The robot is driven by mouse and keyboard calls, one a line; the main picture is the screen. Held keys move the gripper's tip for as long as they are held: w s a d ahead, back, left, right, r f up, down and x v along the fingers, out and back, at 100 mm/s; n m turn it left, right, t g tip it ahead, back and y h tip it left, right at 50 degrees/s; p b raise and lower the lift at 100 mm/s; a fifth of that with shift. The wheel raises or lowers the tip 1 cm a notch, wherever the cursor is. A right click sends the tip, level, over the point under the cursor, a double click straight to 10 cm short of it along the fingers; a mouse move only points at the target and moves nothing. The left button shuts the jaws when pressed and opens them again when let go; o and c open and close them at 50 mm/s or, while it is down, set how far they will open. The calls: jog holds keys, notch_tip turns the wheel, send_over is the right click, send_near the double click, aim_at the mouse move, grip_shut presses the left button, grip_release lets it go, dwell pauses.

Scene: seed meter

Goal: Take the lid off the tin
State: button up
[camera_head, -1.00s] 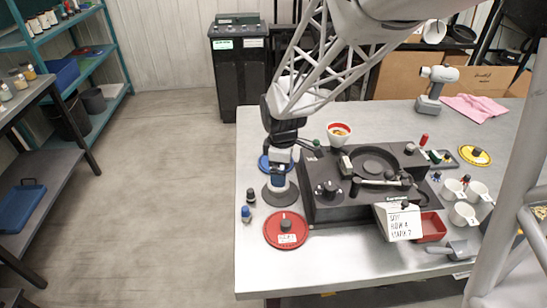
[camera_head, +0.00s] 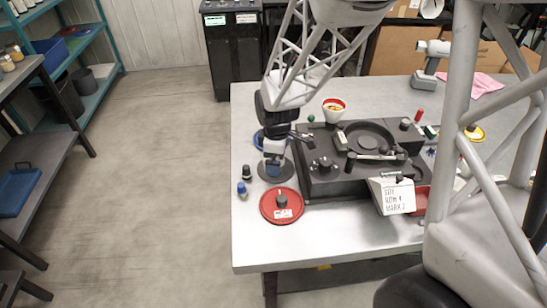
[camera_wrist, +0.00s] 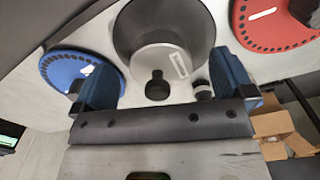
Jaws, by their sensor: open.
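The tin (camera_head: 287,177) is a round, dark grey thing at the left part of the table, just behind the red plate. In the wrist view it shows as a dark round shape (camera_wrist: 130,30) with a lighter grey part carrying a white label. A black knob-like thing (camera_wrist: 157,85) lies between my fingers in that view; I cannot tell whether it belongs to the lid. My gripper (camera_head: 272,170) is over the tin, pointing down, its blue fingers (camera_wrist: 163,80) open. No grip on the lid shows. The fingers hide part of the tin in the head view.
A red plate (camera_head: 270,210) lies in front, a blue plate (camera_head: 258,142) behind. A black-capped bottle (camera_head: 245,170) and a blue bottle (camera_head: 243,189) stand left. The dark seed meter (camera_head: 325,185) is close on the right, with a white card (camera_head: 394,195). The table's front left is bare.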

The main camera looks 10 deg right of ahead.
dwell(0.3)
jog(key=c, duration=1)
jog(key=shift+r, duration=0.1)
jog(key=shift+r, duration=4.95)
